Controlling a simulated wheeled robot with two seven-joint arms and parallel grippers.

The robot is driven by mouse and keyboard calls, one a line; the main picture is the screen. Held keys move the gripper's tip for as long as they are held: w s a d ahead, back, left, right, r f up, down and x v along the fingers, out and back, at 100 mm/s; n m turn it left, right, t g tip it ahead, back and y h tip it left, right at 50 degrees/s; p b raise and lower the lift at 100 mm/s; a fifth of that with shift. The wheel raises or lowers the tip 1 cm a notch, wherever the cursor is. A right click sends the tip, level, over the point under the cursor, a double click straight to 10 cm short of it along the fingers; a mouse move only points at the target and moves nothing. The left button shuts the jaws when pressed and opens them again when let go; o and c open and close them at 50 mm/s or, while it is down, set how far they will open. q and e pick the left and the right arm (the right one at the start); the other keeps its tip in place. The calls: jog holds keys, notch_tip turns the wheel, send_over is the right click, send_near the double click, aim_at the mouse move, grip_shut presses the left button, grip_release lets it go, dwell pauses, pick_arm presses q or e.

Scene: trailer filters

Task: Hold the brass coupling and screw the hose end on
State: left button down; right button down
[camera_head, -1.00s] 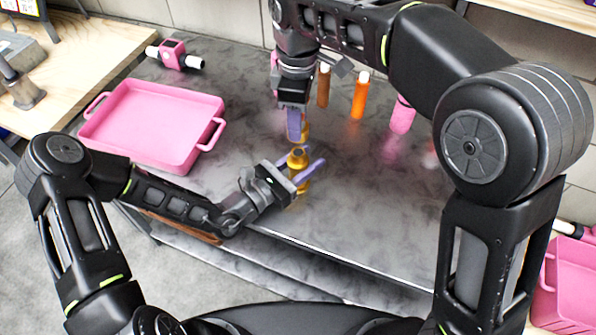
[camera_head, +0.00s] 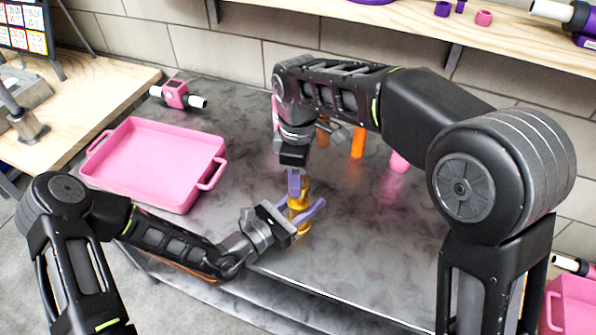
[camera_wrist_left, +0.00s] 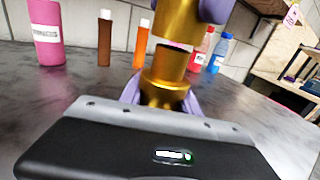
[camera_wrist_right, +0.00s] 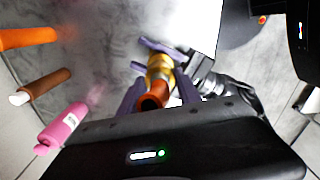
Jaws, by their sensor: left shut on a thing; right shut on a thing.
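The brass coupling (camera_wrist_left: 163,92) is upright between the purple fingers of my left gripper (camera_head: 304,217), low over the grey table. My left gripper is shut on it. My right gripper (camera_head: 295,187) points down from above and is shut on the brass hose end (camera_wrist_left: 182,18), whose top shows as an orange-brown opening (camera_wrist_right: 154,97) in the right wrist view. The hose end is upright, directly above the coupling and roughly in line with it. A dark line shows between brass parts in the left wrist view. I cannot tell whether the threads are engaged.
A pink tray (camera_head: 215,178) is at the left of the table, with a pink-and-white fitting (camera_head: 176,94) behind it. An orange bottle (camera_head: 358,141), a brown bottle (camera_wrist_right: 45,84) and a pink bottle (camera_wrist_right: 64,128) stand behind the grippers. The table's front right is clear.

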aim_at(298, 209)
jog(key=shift+f, duration=0.1)
dwell(0.7)
jog(key=shift+f, duration=0.8)
jog(key=shift+f, duration=0.55)
dwell(0.5)
